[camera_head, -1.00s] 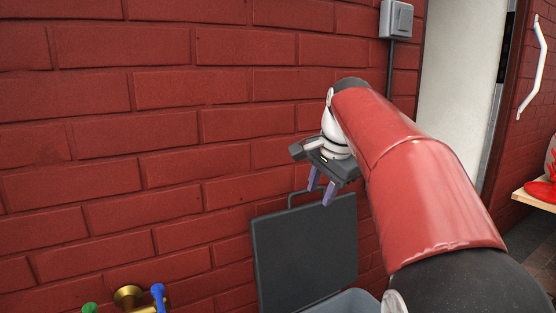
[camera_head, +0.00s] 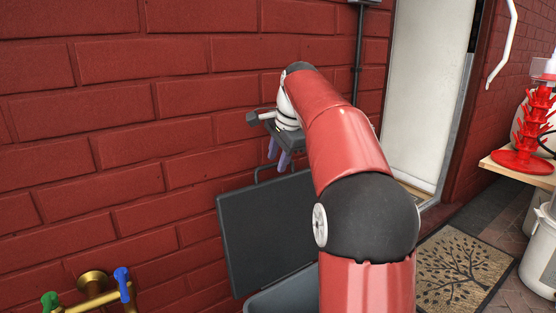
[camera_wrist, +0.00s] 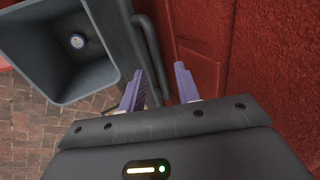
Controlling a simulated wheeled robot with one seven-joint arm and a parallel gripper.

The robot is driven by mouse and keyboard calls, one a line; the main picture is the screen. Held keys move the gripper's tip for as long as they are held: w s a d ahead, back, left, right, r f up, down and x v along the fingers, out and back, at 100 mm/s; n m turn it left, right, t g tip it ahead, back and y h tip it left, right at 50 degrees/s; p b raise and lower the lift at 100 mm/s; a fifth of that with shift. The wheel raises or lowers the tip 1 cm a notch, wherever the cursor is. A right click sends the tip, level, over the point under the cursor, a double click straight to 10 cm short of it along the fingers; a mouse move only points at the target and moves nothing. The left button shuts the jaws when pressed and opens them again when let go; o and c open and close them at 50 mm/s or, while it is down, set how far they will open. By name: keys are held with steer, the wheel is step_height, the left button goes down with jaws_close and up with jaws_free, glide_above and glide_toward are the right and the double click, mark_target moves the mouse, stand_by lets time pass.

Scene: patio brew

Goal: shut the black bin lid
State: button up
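The black bin lid (camera_head: 262,228) stands open, upright against the brick wall, with a bar handle (camera_head: 284,171) along its top edge. In the wrist view the lid (camera_wrist: 112,28) shows nearly edge-on beside the open grey bin (camera_wrist: 62,45). The bin's rim (camera_head: 287,296) shows at the bottom of the head view. My gripper (camera_head: 280,157) is at the lid's top edge, close to the handle. In the wrist view my gripper (camera_wrist: 158,80) has its two purple fingers apart, with the handle bar (camera_wrist: 150,45) near the left finger. I cannot tell whether they touch.
The red brick wall (camera_head: 120,130) is close behind the lid and beside my gripper. A brass tap (camera_head: 93,283) with green and blue handles is at lower left. A doormat (camera_head: 458,272) lies right of my arm. A wooden table (camera_head: 520,172) holds a red rack.

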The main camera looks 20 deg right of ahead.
jaws_close()
steer(key=shift+s+f, duration=0.1)
stand_by(0.4)
